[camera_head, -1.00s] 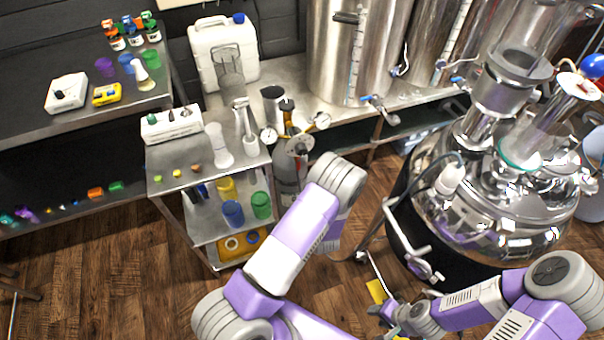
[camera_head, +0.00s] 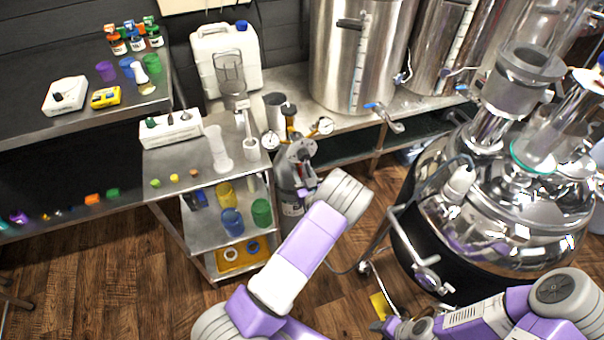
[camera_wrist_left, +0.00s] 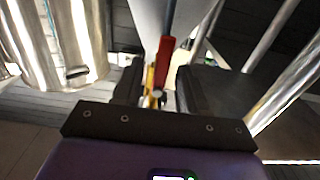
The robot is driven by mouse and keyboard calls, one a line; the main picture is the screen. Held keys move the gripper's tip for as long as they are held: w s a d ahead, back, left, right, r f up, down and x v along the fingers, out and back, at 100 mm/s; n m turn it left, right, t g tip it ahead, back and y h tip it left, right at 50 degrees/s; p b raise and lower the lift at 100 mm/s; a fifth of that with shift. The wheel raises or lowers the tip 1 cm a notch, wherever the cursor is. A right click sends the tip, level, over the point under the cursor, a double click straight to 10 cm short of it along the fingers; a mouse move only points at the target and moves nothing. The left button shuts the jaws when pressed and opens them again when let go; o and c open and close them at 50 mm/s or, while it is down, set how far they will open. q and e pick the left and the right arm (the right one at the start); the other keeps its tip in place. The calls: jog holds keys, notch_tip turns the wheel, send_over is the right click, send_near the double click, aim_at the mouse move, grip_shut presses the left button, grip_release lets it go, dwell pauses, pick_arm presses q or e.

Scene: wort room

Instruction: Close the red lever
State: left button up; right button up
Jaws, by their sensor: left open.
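The red lever (camera_wrist_left: 165,60) shows in the left wrist view as an upright red bar beside a yellow part (camera_wrist_left: 151,77). My left gripper (camera_wrist_left: 158,76) is open, with one dark finger on each side of the lever. I cannot tell whether either finger touches it. In the head view my left gripper (camera_head: 304,178) is at the valve end of a grey gas bottle (camera_head: 290,202), and the lever there is too small to make out surely. My right gripper (camera_head: 388,326) is at the bottom edge, partly cut off, and its fingers are unclear.
A steel cart (camera_head: 200,170) with cups and small parts stands left of the bottle. A steel bench (camera_head: 350,125) with tanks is behind it. A large shiny kettle (camera_head: 490,215) with pipes stands at the right. Wooden floor (camera_head: 120,275) is open at the front left.

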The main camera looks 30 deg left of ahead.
pick_arm(q)
jog(key=shift+c, duration=0.4)
grip_shut()
jog(key=shift+n, duration=0.3)
jog(key=n, duration=0.5)
jog(key=w+d+r+n, duration=0.1)
jog(key=n, duration=0.5)
jog(key=r+n, duration=0.1)
jog(key=n, duration=0.5)
jog(key=shift+w+d, duration=0.25)
jog(key=shift+n, duration=0.3)
